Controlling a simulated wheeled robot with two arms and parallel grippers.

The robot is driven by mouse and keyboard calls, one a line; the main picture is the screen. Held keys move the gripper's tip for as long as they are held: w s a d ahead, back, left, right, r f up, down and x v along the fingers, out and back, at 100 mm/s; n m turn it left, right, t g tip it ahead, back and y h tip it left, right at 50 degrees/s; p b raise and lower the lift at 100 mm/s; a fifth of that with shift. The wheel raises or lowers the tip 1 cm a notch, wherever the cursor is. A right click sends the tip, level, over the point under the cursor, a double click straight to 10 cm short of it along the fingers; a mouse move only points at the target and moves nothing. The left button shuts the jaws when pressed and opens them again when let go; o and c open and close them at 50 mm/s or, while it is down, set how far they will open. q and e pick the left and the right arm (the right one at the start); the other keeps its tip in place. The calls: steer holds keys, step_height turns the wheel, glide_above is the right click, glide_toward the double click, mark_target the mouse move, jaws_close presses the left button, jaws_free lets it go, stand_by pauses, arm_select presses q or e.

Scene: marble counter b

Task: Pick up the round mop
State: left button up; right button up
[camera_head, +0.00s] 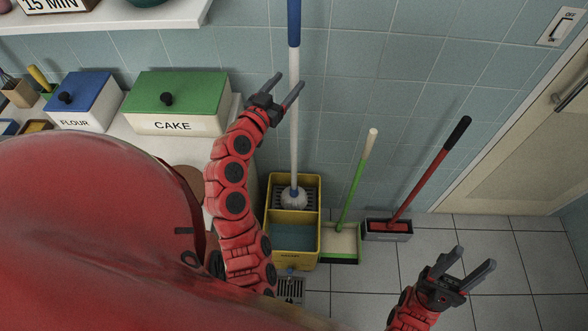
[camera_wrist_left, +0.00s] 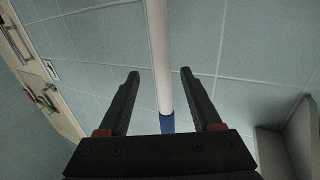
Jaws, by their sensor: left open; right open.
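The round mop stands upright against the tiled wall. Its pale handle (camera_head: 294,120) has a blue upper end (camera_head: 294,22), and its round white head (camera_head: 294,198) rests in a yellow bucket (camera_head: 266,222). My left gripper (camera_head: 290,80) is open at the upper handle, just below the blue part. In the left wrist view the pale handle (camera_wrist_left: 158,45) and its blue end (camera_wrist_left: 167,124) appear between the open fingers (camera_wrist_left: 160,74), with gaps on both sides. I cannot tell how deep the handle sits between them. My right gripper (camera_head: 476,257) is open and empty over the floor.
A green-handled broom with dustpan (camera_head: 355,190) and a red-handled tool in a grey tray (camera_head: 432,170) stand right of the bucket. A counter with the flour box (camera_head: 85,100) and cake box (camera_head: 178,100) is at left. A door (camera_head: 520,150) is at right.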

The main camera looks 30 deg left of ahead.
mark_target(292, 74)
arm_select(q)
steer(key=w, duration=0.1)
steer(key=w+p, duration=0.1)
steer(key=w, duration=0.1)
steer(key=w+p, duration=0.1)
steer(key=shift+w+a+r, duration=0.2)
steer(key=shift+w+r, duration=0.15)
steer(key=shift+w, duration=0.05)
jaws_close()
